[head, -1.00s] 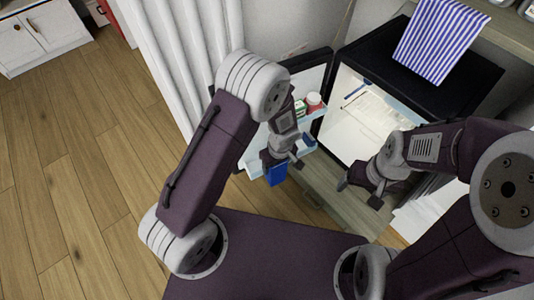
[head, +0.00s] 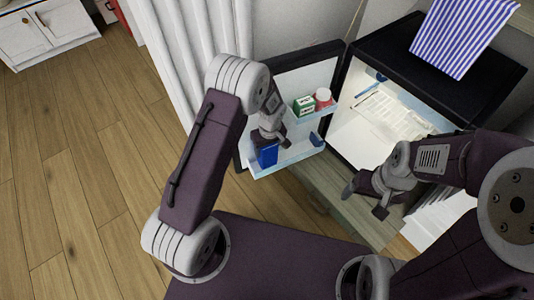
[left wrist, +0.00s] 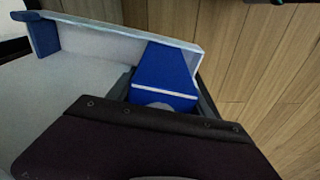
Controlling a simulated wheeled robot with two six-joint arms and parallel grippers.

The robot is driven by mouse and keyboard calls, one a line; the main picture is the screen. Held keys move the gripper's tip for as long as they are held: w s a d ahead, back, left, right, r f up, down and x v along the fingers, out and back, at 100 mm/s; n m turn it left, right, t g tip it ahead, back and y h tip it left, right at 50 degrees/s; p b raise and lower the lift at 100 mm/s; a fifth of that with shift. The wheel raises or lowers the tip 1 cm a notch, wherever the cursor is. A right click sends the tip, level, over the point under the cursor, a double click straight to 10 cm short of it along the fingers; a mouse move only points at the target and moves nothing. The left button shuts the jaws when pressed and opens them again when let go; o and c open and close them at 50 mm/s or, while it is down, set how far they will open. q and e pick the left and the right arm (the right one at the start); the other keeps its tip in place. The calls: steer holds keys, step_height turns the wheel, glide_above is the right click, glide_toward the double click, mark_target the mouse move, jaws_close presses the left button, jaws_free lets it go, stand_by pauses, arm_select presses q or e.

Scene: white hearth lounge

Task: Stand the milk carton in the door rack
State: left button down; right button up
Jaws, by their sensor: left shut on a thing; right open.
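The blue milk carton (head: 267,154) is at the lower rack of the open fridge door in the head view. My left gripper (head: 270,142) is shut on it from above. The carton also shows in the left wrist view (left wrist: 165,75), between the fingers and beside the rack's pale front wall (left wrist: 130,32). Whether its base touches the rack floor is hidden. The door rack (head: 290,158) runs along the inside of the door. My right gripper (head: 366,198) is open and empty in front of the fridge opening.
A green-and-white box (head: 304,105) and a white jar with a red lid (head: 323,97) stand on the upper door shelf. The black fridge (head: 440,75) has a striped cloth (head: 460,35) on top.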

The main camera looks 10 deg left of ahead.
arm_select(q)
step_height(320, 180, down, 2)
steer(key=shift+f, duration=0.1)
steer(key=shift+r, duration=0.25)
steer(key=shift+f, duration=0.2)
steer(key=shift+c, duration=2.2)
jaws_free()
arm_select(e)
steer(key=shift+f, duration=0.7)
